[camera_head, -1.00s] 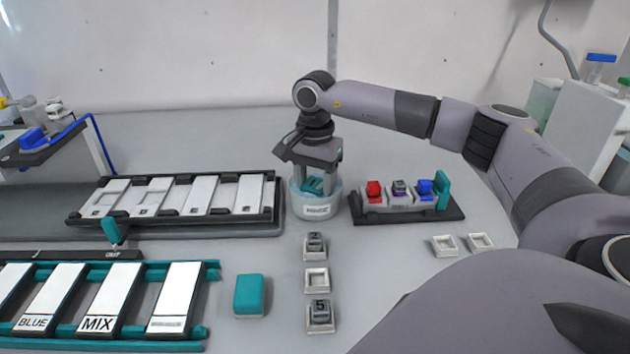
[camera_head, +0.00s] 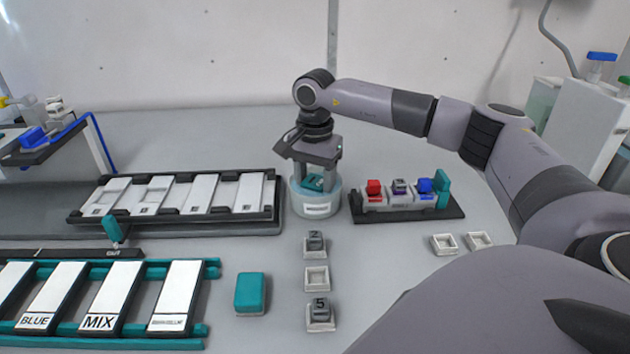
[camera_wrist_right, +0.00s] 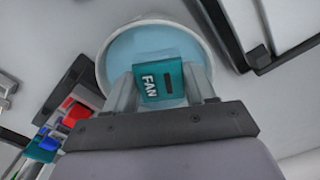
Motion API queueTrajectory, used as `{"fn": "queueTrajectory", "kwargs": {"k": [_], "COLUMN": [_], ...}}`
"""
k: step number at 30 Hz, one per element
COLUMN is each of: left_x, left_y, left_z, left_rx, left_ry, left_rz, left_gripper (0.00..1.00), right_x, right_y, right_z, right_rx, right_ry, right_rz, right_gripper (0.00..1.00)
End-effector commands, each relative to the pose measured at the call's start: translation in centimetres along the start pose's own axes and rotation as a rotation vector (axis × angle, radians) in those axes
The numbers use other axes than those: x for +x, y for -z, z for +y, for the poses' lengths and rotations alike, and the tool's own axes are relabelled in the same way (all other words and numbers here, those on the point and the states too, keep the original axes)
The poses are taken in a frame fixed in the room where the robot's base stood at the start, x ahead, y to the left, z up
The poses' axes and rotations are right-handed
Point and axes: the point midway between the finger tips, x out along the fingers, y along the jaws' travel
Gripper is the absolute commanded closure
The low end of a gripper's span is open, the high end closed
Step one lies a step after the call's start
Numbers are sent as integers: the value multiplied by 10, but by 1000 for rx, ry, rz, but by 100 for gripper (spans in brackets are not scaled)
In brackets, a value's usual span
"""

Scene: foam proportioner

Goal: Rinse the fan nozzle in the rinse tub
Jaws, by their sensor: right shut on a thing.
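The teal fan nozzle (camera_wrist_right: 160,80), marked FAN, is held between the two fingers of my right gripper (camera_wrist_right: 163,88). In the head view, the nozzle (camera_head: 315,182) sits inside the rim of the round, pale rinse tub (camera_head: 316,208), with my right gripper (camera_head: 316,178) coming down from above. In the right wrist view, light blue water (camera_wrist_right: 150,42) fills the tub around the nozzle. I cannot tell how deep the nozzle sits in it. My left gripper is not in view.
A dark rack (camera_head: 410,213) with red, purple and blue topped pieces stands close right of the tub. A tray of white plates (camera_head: 279,190) is close on the left. Small square holders (camera_head: 317,279) and a teal block (camera_head: 251,293) lie in front.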

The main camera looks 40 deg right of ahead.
Motion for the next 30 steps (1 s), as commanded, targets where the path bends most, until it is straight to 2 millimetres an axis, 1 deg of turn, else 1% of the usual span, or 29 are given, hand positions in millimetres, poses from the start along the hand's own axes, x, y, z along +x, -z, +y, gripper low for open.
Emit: {"fn": "queueTrajectory", "kwargs": {"k": [8, 22, 30], "left_x": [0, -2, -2], "left_y": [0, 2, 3], "left_z": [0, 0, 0], "left_rx": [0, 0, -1], "left_ry": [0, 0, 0], "left_rz": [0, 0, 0], "left_gripper": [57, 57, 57], "right_x": [0, 0, 0], "right_y": [-1, -12, -14], "right_z": [1, 7, 8], "right_rx": [0, -1, 0], "right_ry": [0, 0, -2], "right_rz": [0, -1, -2], "right_gripper": [74, 74, 74]}}
